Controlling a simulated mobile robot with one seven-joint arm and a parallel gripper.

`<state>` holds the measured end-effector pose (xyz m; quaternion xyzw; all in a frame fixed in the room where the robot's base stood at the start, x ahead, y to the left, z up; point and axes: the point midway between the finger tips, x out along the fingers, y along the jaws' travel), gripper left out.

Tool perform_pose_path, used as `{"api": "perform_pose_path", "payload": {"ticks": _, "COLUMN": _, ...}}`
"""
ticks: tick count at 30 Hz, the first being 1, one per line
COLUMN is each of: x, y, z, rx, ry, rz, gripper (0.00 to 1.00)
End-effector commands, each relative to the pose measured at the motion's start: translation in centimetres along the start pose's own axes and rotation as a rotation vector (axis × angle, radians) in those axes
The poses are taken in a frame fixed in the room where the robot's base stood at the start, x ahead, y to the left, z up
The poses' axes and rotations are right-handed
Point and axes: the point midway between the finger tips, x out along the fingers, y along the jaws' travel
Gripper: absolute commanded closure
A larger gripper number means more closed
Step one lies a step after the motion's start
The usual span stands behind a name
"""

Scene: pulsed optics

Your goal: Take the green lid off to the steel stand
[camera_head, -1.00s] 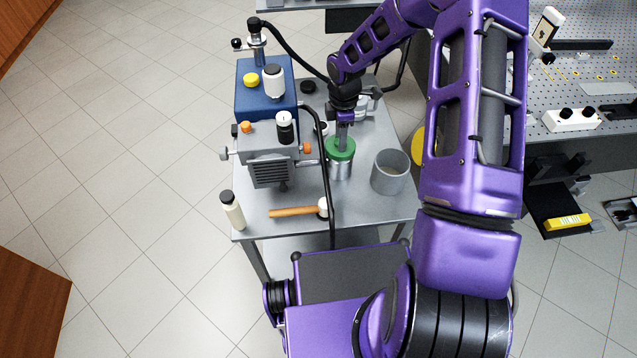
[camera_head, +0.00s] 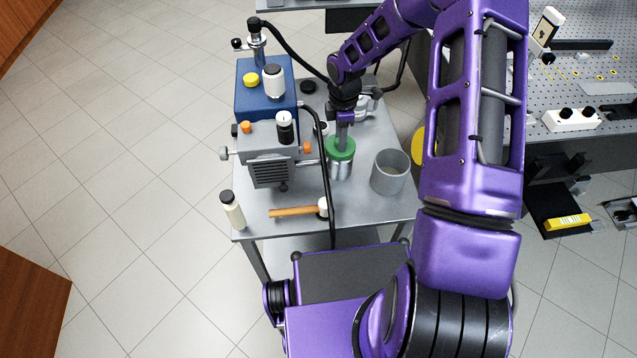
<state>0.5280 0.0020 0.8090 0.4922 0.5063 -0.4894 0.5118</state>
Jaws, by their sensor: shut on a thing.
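The green lid (camera_head: 341,155) is a round disc on top of a small shiny metal canister (camera_head: 341,171). The canister stands upright on a grey steel stand with a flat top (camera_head: 375,214). My gripper (camera_head: 342,142) points down from above and is shut on the lid's middle. The lid still appears to touch the canister's rim, though a small gap cannot be ruled out. The fingertips are partly hidden by the wrist and the lid.
An open grey cup (camera_head: 390,172) stands close right of the canister. A blue and grey pump (camera_head: 267,92) is at the left, with a black hose (camera_head: 325,180) running down beside the canister.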

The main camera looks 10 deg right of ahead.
Motion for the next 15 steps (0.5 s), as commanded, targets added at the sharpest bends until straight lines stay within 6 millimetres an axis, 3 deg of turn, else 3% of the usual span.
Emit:
{"api": "perform_pose_path", "payload": {"ticks": 1, "x": 0.9, "y": -0.7, "z": 0.2, "rx": 0.002, "ry": -0.001, "rz": -0.017, "gripper": 1.00}}
{"api": "perform_pose_path", "payload": {"ticks": 7, "x": 0.8, "y": -0.7, "z": 0.2, "rx": 0.002, "ry": -0.001, "rz": -0.017, "gripper": 1.00}}
{"api": "perform_pose_path", "payload": {"ticks": 15, "x": -0.5, "y": -0.6, "z": 0.2, "rx": 0.002, "ry": -0.002, "rz": -0.016, "gripper": 1.00}}
